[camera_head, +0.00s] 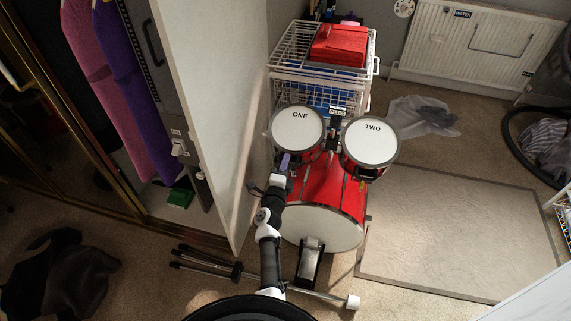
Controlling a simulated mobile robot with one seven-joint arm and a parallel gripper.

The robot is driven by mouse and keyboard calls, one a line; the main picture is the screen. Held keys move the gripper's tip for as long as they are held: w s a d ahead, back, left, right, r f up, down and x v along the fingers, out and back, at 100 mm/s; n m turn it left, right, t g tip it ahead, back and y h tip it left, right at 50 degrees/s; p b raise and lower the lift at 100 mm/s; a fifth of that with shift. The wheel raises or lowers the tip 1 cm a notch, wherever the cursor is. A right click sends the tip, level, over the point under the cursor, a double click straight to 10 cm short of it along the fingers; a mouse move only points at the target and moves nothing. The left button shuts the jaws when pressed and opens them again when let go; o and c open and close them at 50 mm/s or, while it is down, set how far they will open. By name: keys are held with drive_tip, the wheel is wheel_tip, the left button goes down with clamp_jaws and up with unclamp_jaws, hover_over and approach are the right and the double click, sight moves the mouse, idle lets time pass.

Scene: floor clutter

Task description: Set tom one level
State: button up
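Tom one (299,129) is the left of two small red drums, with a white head marked ONE. It sits above the red bass drum (325,228). Its head faces up toward the camera, and I cannot tell its exact tilt. Tom two (371,142), marked TWO, is beside it on the right. A dark mount with a small label (339,111) shows between the toms. My arm reaches up from the bottom, and my gripper (284,163) is at the lower left edge of tom one. A small purple piece shows there. The fingers are too small to read, and contact is unclear.
A white wire cage (300,62) with a red box (340,45) stands behind the drums. A cabinet door (205,90) is close on the left. A pedal (309,262) and a dark stand (215,264) lie in front. A pale mat (455,235) is on the right.

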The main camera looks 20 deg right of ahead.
sight(286, 151)
clamp_jaws()
drive_tip(key=r+p, duration=0.3)
drive_tip(key=w+r+p, duration=0.1)
drive_tip(key=r, duration=0.1)
drive_tip(key=shift+d+r+p, duration=0.15)
drive_tip(key=shift+d+p, duration=0.1)
drive_tip(key=shift+p, duration=0.05)
unclamp_jaws()
